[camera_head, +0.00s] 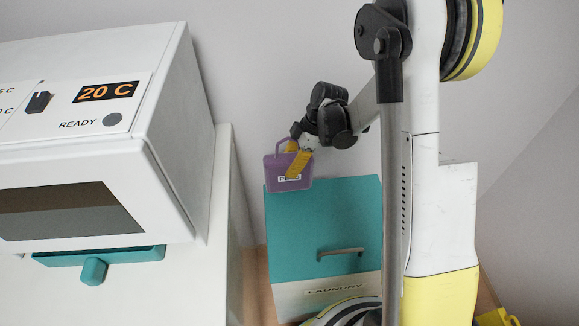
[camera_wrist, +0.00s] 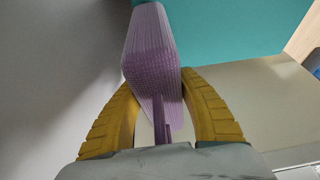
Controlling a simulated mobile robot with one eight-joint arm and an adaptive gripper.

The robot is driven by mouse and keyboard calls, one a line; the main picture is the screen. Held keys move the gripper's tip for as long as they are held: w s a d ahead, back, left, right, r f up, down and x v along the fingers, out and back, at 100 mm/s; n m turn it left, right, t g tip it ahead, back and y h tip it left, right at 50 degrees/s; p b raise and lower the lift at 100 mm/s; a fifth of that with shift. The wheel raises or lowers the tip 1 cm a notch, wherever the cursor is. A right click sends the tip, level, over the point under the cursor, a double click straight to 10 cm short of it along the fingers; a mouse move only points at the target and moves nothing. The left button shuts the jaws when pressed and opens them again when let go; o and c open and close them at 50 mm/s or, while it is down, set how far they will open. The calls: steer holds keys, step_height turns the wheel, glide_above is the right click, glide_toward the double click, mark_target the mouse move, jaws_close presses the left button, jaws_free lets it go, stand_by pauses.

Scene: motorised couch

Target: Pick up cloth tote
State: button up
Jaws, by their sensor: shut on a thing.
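The cloth tote (camera_head: 279,178) is a small purple bag with a loop handle and a white label on its front. In the head view it hangs in front of the upper left part of a teal laundry box. My gripper (camera_head: 297,162) has yellow fingers and is at the tote's upper right. In the wrist view the tote (camera_wrist: 151,70) stretches away between the two yellow fingers of my gripper (camera_wrist: 162,115). A thin purple strip runs from it down to the palm. The fingers are shut on the tote. The exact contact is partly hidden.
The teal box (camera_head: 325,220) has a grey handle and a label reading LAUNDRY. A white machine (camera_head: 70,150) with a 20 C display stands at left, with a teal tray and knob (camera_head: 95,262) below. A plain grey wall lies behind.

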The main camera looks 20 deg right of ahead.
mark_target(290, 156)
step_height(290, 156, up, 3)
steer(key=shift+r+p, duration=0.2)
steer(key=shift+p, duration=0.65)
steer(key=s+d+r+p, duration=0.4)
steer(key=s+d+r, duration=0.2)
steer(key=d, duration=0.4)
steer(key=shift+r, duration=0.35)
